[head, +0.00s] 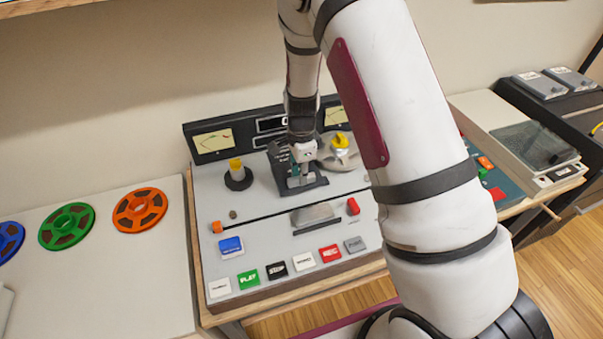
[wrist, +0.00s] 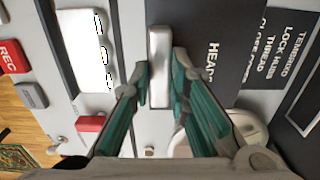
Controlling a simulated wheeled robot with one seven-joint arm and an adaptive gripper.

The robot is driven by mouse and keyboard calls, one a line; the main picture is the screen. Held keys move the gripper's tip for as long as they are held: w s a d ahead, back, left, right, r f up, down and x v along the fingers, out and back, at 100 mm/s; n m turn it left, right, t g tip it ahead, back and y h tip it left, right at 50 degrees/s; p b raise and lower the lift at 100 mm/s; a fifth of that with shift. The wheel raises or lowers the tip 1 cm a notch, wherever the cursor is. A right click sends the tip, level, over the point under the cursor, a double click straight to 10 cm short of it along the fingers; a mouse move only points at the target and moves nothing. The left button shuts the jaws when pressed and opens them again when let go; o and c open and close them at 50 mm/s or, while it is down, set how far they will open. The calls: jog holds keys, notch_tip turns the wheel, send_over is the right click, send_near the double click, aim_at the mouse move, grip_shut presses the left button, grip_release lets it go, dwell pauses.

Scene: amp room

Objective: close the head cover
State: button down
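In the head view, a dark upright piece that looks like the head cover (head: 279,154) stands at the middle of the tape machine's deck, partly hidden by my gripper (head: 300,172). The wrist view shows a dark panel marked "HEADS" (wrist: 208,45) and a pale bar, apparently its handle (wrist: 159,50), at the panel's edge. My gripper (wrist: 161,80) has its teal-padded fingers on either side of this bar, with the tips very close to it. I cannot tell whether both fingers press on it. A pale metal block (head: 313,215) lies on the deck in front; it also shows in the wrist view (wrist: 82,45).
Two meters stand behind. Coloured reels (head: 139,210) lie on the left table. My arm covers the machine's right side.

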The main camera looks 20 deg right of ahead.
jog(key=s+p, duration=0.5)
jog(key=s, duration=0.6)
jog(key=shift+r, duration=0.1)
jog(key=shift+s, duration=0.35)
jog(key=c, duration=1.5)
grip_release()
jog(key=shift+s, duration=0.1)
notch_tip(320, 180, up, 12)
jog(key=shift+f, duration=0.15)
